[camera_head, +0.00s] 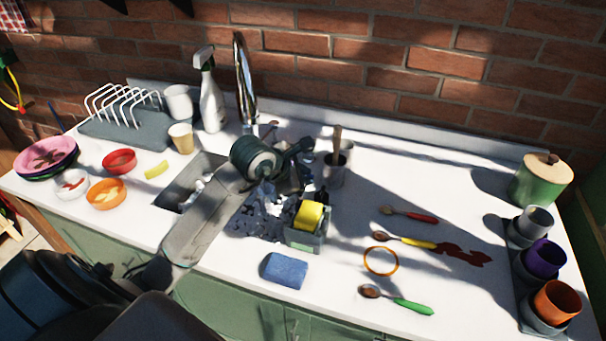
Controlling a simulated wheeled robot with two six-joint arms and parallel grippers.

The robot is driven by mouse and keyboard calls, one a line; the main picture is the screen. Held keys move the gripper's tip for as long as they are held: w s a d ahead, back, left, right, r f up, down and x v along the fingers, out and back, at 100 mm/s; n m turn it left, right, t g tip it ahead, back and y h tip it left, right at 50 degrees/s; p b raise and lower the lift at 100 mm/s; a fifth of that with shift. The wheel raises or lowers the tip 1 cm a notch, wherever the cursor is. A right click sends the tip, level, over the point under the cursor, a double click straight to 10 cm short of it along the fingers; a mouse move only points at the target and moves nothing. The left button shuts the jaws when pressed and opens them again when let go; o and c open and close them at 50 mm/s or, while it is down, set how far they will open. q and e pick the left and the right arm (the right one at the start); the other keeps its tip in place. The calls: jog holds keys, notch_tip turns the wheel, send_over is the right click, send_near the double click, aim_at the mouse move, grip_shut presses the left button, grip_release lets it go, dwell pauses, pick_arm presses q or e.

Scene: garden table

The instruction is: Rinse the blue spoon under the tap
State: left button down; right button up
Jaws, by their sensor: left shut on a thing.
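My left gripper (291,160) is over the right side of the sink, just in front of the chrome tap (245,85). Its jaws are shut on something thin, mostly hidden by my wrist. A small spoon-like bowl (268,130) shows behind the wrist, near the foot of the tap; its handle is hidden and I see no blue on it. The sink (190,182) is partly covered by my left arm. I cannot make out running water. My right gripper is not in view.
A caddy (305,238) with a yellow sponge (309,214) stands close below the gripper. A blue sponge (284,270), red (424,218), yellow (418,243) and green (412,306) spoons lie right. A spray bottle (211,100) stands left of the tap.

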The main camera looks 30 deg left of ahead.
pick_arm(q)
jog(key=s+d+r+p, duration=0.1)
jog(key=d+r, duration=0.3)
jog(key=d, duration=0.3)
jog(key=shift+d+p, duration=0.35)
jog(key=shift+p, duration=0.05)
dwell(0.3)
dwell(0.4)
